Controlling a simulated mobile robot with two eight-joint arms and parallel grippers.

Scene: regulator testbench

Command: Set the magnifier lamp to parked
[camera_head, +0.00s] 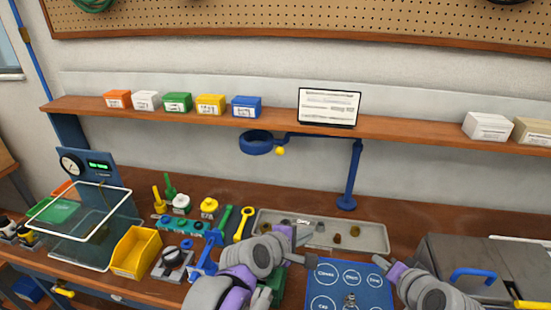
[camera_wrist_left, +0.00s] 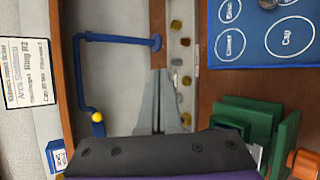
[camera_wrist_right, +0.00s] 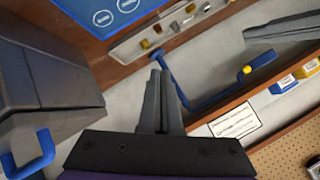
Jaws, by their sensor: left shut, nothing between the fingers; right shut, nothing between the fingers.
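The magnifier lamp is blue. Its post (camera_head: 350,180) stands at the back of the bench, and its arm reaches left under the shelf to a ring head (camera_head: 256,144) with a yellow knob (camera_head: 280,152). The lamp arm (camera_wrist_left: 78,70) and yellow knob (camera_wrist_left: 97,117) show in the left wrist view; the knob (camera_wrist_right: 247,69) also shows in the right wrist view. My left gripper (camera_wrist_left: 159,75) is shut and empty, in front of the lamp and apart from it. My right gripper (camera_wrist_right: 156,75) is shut and empty, above the bench right of the blue mat, apart from the lamp.
A grey parts tray (camera_head: 270,217) and blue labelled mat (camera_head: 375,285) lie near my grippers. A grey case (camera_head: 460,255) with a blue handle is at right. A yellow bin (camera_head: 136,252) and tools stand left. The shelf (camera_head: 210,113) runs above the lamp.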

